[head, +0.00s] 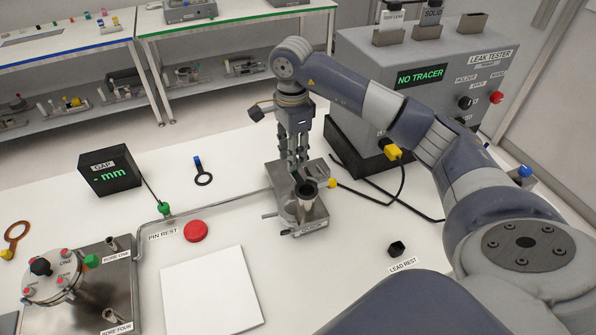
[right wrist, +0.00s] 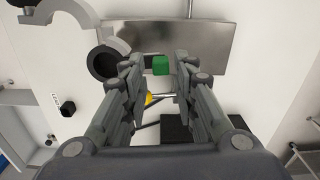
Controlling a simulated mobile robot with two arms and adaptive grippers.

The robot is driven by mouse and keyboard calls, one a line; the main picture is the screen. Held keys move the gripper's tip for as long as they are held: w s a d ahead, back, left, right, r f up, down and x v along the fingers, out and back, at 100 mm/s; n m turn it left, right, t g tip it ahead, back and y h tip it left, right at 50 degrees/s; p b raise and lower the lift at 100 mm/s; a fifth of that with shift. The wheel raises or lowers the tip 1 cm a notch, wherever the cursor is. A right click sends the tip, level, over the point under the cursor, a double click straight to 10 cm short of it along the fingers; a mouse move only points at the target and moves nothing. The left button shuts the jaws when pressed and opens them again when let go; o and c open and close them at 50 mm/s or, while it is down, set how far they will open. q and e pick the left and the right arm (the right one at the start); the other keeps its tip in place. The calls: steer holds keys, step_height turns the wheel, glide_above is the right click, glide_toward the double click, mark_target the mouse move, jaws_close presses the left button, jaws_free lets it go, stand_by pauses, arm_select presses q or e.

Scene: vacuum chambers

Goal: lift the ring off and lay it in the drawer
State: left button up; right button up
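My right gripper (head: 300,168) points down over the rear of a small metal fixture (head: 277,178), beside an upright pipe with a dark round rim (head: 306,190). In the right wrist view the two fingers (right wrist: 154,66) stand apart, with a green block (right wrist: 160,65) seen between them and space on both sides. A dark ring-shaped rim (right wrist: 103,63) lies just left of the fingers, beside a grey curved clamp-like part (right wrist: 62,22). I cannot tell whether this rim is a separate ring. No drawer can be made out. My left gripper is out of view.
The leak tester (head: 430,85) stands behind, with a cable to the fixture. A gap meter (head: 109,170), red button (head: 196,231), white pad (head: 210,290) and flanged chamber (head: 55,277) are to the left. A black cap (head: 397,248) sits right. Free table lies between them.

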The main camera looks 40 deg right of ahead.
steer(key=shift+w+f+p, duration=0.1)
steer(key=shift+f+p, duration=0.2)
steer(key=shift+f, duration=1.15)
steer(key=shift+c, duration=0.3)
jaws_close()
steer(key=shift+r, duration=0.2)
